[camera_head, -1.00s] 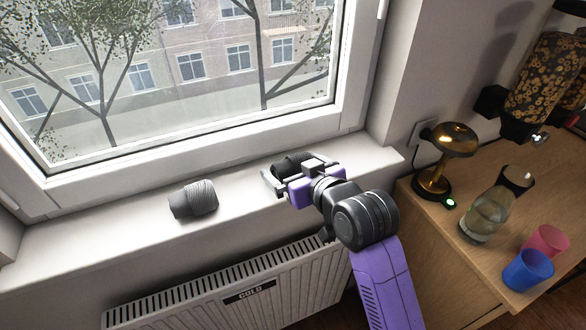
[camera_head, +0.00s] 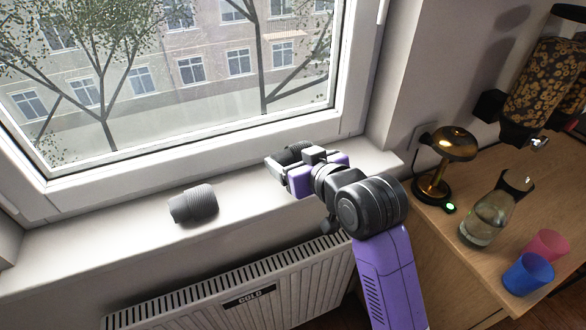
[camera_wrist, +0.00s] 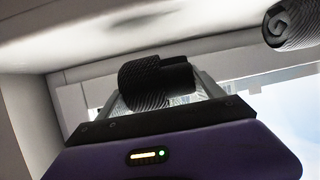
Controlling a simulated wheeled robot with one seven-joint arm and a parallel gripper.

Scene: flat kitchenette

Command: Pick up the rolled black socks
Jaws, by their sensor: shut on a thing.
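The rolled black socks (camera_head: 293,152) are held between the fingers of my gripper (camera_head: 294,162), over the right part of the windowsill. In the wrist view the black socks (camera_wrist: 157,84) sit crosswise between the two fingers, and my gripper (camera_wrist: 160,92) is shut on them. A shadow falls on the white sill surface beyond them, and they look raised off it. Part of the roll is hidden behind the gripper in the head view.
A rolled dark grey pair of socks (camera_head: 193,204) lies on the windowsill (camera_head: 110,235) to the left. A radiator (camera_head: 230,295) is below. On the right, a wooden counter (camera_head: 465,262) holds a brass lamp (camera_head: 452,143), a carafe (camera_head: 485,220), a pink cup (camera_head: 548,244) and a blue cup (camera_head: 527,273).

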